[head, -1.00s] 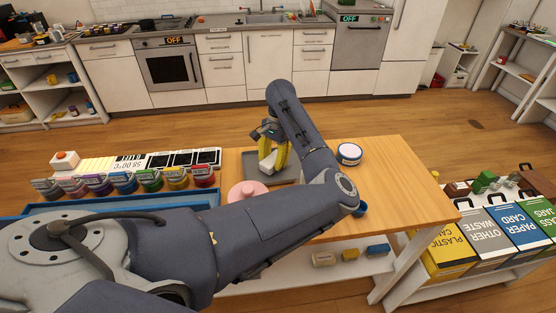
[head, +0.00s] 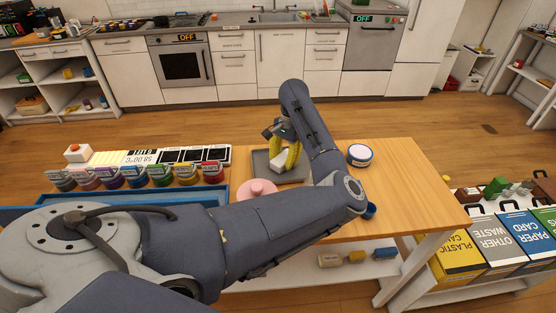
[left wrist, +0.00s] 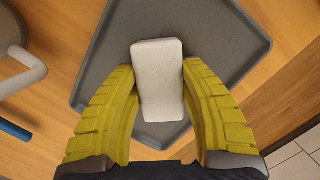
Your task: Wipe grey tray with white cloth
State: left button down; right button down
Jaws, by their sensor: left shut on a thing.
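The grey tray (head: 261,166) lies flat on the wooden table. It also shows in the left wrist view (left wrist: 213,32), with its raised rim. The white cloth (left wrist: 157,75) looks like a thick rounded block. My left gripper (head: 284,158) has yellow fingers and is over the tray, shut on the white cloth (head: 279,163). In the left wrist view one finger presses each long side of the cloth. I cannot tell whether its underside touches the tray. My right gripper is not in view.
A pink lidded thing (head: 258,190) stands close in front of the tray. A white round container (head: 360,154) and a blue cup (head: 369,210) stand to the right. Several coloured containers (head: 160,175) line the left. The table's right part (head: 415,185) is clear.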

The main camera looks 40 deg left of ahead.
pick_arm(q)
jog(key=shift+w+d+f, duration=0.25)
jog(key=shift+w+d, duration=0.55)
jog(key=shift+d, duration=0.2)
jog(key=shift+s+d, duration=0.15)
jog(key=shift+d, duration=0.05)
jog(key=shift+s+a+r, duration=0.15)
jog(key=shift+s+a, duration=0.75)
jog(key=shift+a, duration=0.1)
jog(key=shift+s+a+r, duration=0.15)
jog(key=shift+s+a, duration=0.75)
jog(key=shift+a, duration=0.05)
jog(key=shift+w+d, duration=1.8)
jog(key=shift+w, duration=0.05)
jog(key=shift+r, duration=3.05)
